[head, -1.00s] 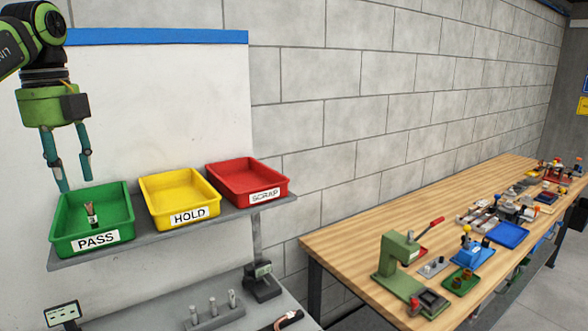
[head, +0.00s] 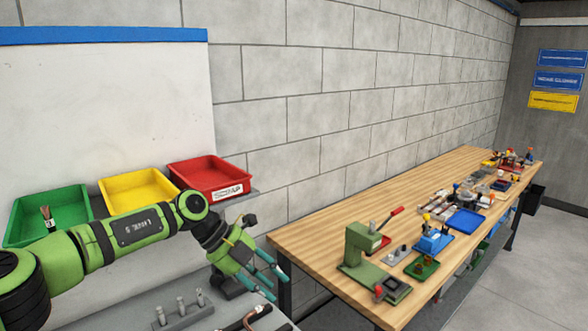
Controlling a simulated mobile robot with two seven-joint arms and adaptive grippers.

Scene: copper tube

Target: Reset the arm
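My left gripper (head: 280,285) is at lower centre, pointing down and right. Its two teal fingers are apart, with nothing seen between them. Its green arm comes in from the left, in front of the bins. A small part with a brownish upper end and a pale tag (head: 48,216) stands or leans in the green bin (head: 18,240) at the left; the gripper is well away from it. My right gripper is out of view.
A yellow bin (head: 148,181) and a red SCRAP bin (head: 216,167) look empty. Below are a grey block with upright pegs (head: 183,314) and a partly hidden copper-coloured piece (head: 245,318). A wooden bench (head: 310,235) at right holds a green press (head: 365,245) and several fixtures.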

